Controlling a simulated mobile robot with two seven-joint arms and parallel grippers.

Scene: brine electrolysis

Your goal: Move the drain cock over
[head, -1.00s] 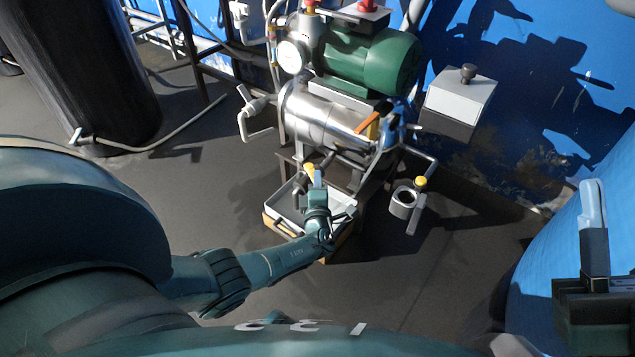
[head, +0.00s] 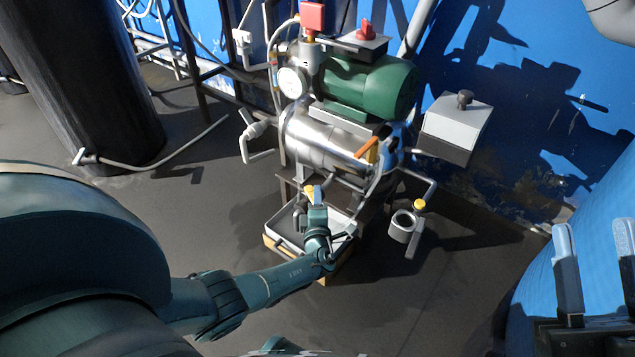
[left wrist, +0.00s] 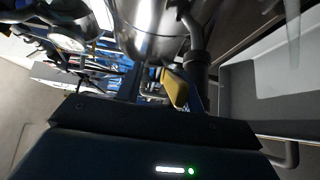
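The drain cock's yellow lever (head: 308,190) is below the front of the steel tank (head: 325,140), above a tray. My left gripper (head: 314,193) reaches up to it from the front, and its fingers partly hide the cock. In the left wrist view the yellow lever (left wrist: 175,88) lies between the two dark fingers (left wrist: 165,92), nearer the right one, with a gap on its left. The left gripper looks open around it. My right gripper (head: 594,245) is open and empty at the right edge, far from the cock.
The shallow tray (head: 275,237) sits under the cock, close to my left wrist. A green motor (head: 370,85) is on top of the tank. A second yellow-topped valve (head: 419,205) hangs to the right.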

